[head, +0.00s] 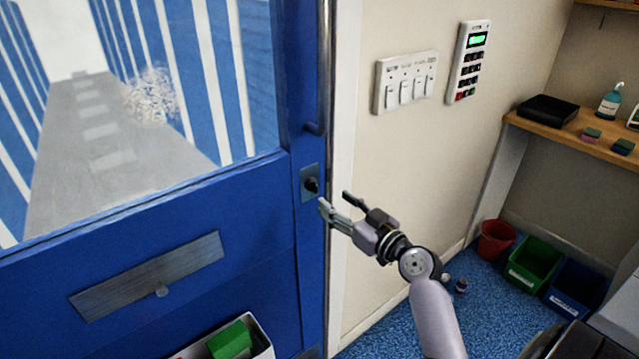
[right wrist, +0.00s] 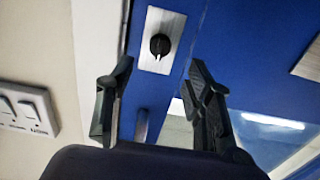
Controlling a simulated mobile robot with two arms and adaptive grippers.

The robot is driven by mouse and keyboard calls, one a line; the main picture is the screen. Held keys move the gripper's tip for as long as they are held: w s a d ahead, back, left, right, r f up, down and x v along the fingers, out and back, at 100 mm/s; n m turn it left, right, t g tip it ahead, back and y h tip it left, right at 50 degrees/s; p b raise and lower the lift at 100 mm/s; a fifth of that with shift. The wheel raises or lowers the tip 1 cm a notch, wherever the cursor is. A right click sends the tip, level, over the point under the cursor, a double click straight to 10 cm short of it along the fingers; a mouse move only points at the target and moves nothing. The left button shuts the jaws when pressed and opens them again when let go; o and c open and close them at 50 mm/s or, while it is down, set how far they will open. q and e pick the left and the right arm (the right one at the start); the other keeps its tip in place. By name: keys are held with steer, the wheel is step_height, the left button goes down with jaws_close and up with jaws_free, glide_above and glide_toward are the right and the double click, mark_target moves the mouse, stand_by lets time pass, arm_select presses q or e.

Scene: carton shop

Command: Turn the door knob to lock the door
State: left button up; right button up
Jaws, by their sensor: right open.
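The blue door (head: 220,240) with a large window fills the left of the head view. A small black door knob (head: 311,185) sits on a metal plate near the door's right edge. My right gripper (head: 335,203) is open and empty, just right of and below the knob, apart from it. In the right wrist view the knob (right wrist: 160,45) shows with a light mark on it, beyond the two open fingers (right wrist: 160,95) and roughly between them. My left gripper is not in view.
A metal pull handle (head: 322,80) runs up the door edge above the knob. Light switches (head: 405,82) and a keypad (head: 468,62) are on the wall. A wooden shelf (head: 570,135) and bins (head: 535,262) stand at right. A white box (head: 250,345) is low by the door.

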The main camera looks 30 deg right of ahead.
mark_target(317, 188)
steer(key=w, duration=0.2)
steer(key=w+p, duration=0.1)
steer(key=w, duration=0.4)
steer(key=shift+w+a, duration=0.3)
steer(key=shift+c, duration=0.3)
jaws_close()
